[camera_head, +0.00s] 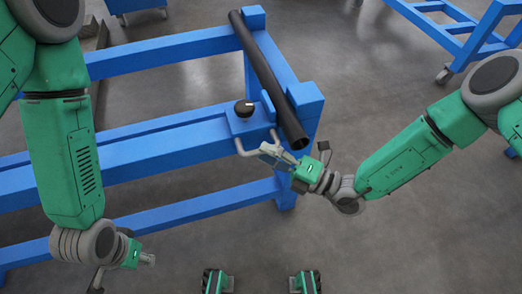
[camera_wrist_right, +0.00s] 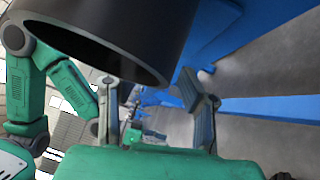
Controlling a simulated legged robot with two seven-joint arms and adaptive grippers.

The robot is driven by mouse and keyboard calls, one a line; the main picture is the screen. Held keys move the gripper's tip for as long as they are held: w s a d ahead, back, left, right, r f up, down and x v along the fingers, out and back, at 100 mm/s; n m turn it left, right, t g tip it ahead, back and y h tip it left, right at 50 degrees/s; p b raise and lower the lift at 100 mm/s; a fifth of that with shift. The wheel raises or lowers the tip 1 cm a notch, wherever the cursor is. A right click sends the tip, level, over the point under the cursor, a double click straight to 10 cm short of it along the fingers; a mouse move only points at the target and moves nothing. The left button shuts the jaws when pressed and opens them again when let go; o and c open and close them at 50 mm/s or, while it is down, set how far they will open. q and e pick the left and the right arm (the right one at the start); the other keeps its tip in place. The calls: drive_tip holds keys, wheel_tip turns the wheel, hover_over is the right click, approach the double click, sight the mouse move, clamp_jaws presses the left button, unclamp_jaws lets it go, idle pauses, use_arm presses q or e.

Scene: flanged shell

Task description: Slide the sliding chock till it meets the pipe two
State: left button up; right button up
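The dark pipe (camera_head: 263,65) lies across two blue beams in the head view; its open near end also looms above my right gripper in the wrist view (camera_wrist_right: 120,35). The sliding chock (camera_head: 240,126) is a blue block on the near beam, left of the pipe, with a black knob (camera_head: 244,108) and a bent grey handle (camera_head: 243,148). Whether it touches the pipe is unclear. My right gripper (camera_head: 272,151) is beside the handle, below the pipe's end; its fingers (camera_wrist_right: 153,105) are spread, with nothing seen between them. My left gripper (camera_head: 148,259) hangs at lower left, away from the chock; its fingers are too small to judge.
A blue end block (camera_head: 306,100) stands right of the pipe on the near beam. A wheeled blue frame (camera_head: 450,35) stands at upper right. Grey floor (camera_head: 385,95) is open between it and the near rack.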

drive_tip(key=shift+x, duration=0.9)
drive_tip(key=shift+c, duration=0.3)
clamp_jaws()
drive_tip(key=shift+d, duration=0.1)
drive_tip(key=shift+w+d, duration=0.1)
drive_tip(key=shift+d, duration=0.25)
